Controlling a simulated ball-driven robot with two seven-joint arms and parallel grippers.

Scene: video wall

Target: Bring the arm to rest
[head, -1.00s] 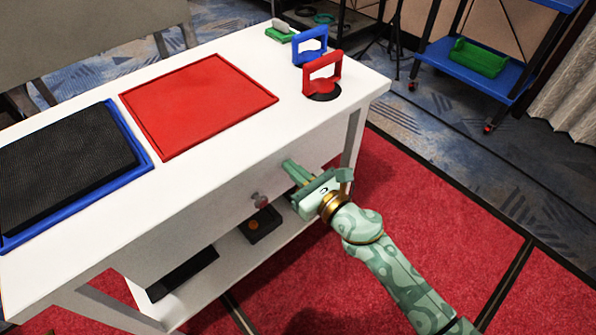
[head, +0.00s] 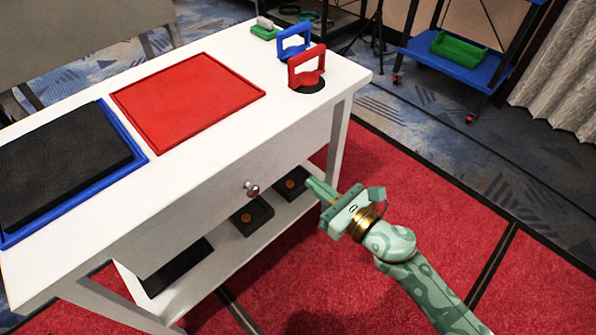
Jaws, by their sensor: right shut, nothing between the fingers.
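My right gripper (head: 322,191) is green and shut, with nothing between its fingers. It is in front of the white table (head: 210,150), beyond the right end of the drawer's knob (head: 252,188) and apart from it. The right arm comes in from the lower right, over the red carpet. The drawer front looks closed. My left gripper is not in view.
On the tabletop are a red tray (head: 190,97), a black mat in a blue tray (head: 145,158), a red-handled tool (head: 307,68), a blue-handled one (head: 293,42) and a green holder (head: 265,30). Dark boxes (head: 250,216) sit on the lower shelf. Carpet (head: 410,180) at right is free.

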